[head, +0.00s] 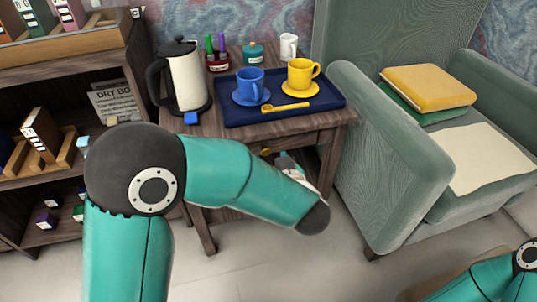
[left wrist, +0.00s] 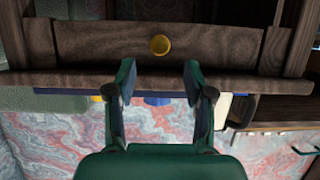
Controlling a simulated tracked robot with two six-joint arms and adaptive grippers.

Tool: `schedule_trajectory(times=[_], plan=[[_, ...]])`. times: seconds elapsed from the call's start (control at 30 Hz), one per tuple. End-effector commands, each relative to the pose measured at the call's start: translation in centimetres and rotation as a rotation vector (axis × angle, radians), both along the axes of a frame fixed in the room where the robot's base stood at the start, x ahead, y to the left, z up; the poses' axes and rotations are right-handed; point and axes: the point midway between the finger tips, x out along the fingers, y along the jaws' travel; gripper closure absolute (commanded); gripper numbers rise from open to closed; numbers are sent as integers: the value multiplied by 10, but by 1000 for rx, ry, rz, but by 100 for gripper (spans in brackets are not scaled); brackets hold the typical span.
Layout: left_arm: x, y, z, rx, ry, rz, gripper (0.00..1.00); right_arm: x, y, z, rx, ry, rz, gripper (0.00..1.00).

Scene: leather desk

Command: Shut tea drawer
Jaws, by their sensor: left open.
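The tea drawer (head: 242,157) is the brown wooden front under the side table's top. Its round yellow knob (head: 266,151) shows just past my left forearm in the head view. The left wrist view is inverted and shows the drawer front (left wrist: 100,42) with the knob (left wrist: 159,45) near its middle. I cannot tell how far the drawer stands out. My left gripper (left wrist: 158,80) is open and empty, its fingers pointing at the drawer front, apart from the knob. In the head view my left gripper (head: 288,166) is partly hidden by its own arm. My right gripper is not in view.
On the side table (head: 225,130), a blue tray (head: 335,103) holds a blue cup (head: 250,82), a yellow cup (head: 299,73) and a spoon (head: 285,107). A kettle (head: 187,80) stands left. A green armchair (head: 390,160) is close on the right, a bookshelf on the left.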

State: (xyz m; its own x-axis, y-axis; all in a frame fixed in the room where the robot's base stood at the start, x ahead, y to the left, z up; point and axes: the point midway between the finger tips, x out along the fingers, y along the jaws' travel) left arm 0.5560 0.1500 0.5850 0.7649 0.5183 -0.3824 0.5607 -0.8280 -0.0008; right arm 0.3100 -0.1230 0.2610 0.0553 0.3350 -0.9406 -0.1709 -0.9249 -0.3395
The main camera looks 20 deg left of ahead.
Motion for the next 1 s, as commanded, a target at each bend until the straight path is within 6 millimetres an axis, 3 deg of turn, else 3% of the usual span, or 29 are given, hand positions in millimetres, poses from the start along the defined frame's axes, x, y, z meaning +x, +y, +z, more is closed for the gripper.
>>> schedule_trajectory(times=[0.1,0.33,0.87,1.0], plan=[[-18,-13,10,0,-2,-3,47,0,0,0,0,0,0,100],[-39,-26,19,0,-1,0,47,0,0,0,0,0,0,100],[-41,-27,20,0,-1,1,47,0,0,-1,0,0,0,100],[-40,-19,17,0,6,21,47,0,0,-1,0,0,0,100]])
